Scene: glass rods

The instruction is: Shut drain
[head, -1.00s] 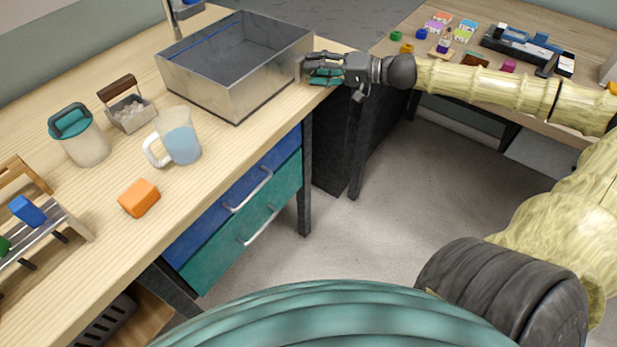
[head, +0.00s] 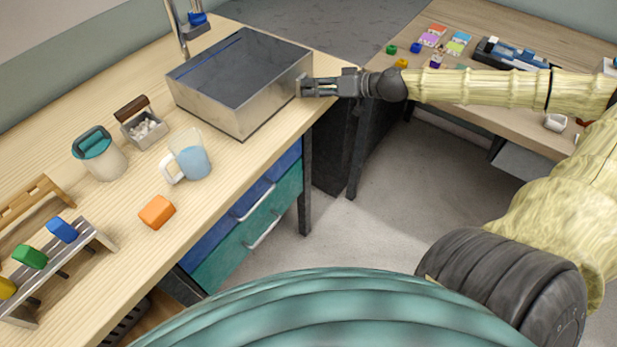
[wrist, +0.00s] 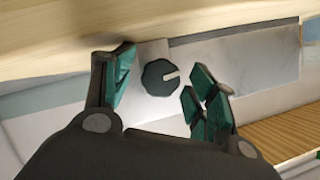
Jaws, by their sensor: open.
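The metal basin (head: 210,108) stands on the wooden bench in the head view. A dark round knob (wrist: 160,77) with a pale notch on its right side sits on the basin's metal wall in the wrist view. I take it for the drain's control. My gripper (head: 304,87) is at the basin's right wall, and its body hides the knob in the head view. In the wrist view the teal-padded fingers are spread, one on each side of the knob, with gaps between. Contact with the wall cannot be told.
A faucet (head: 181,30) rises behind the basin. A mug of blue liquid (head: 195,163), an orange block (head: 157,212), a lidded jar (head: 104,163) and a rack with coloured blocks (head: 60,262) stand on the bench. Drawers (head: 235,218) are below. A second table (head: 470,112) stands at right.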

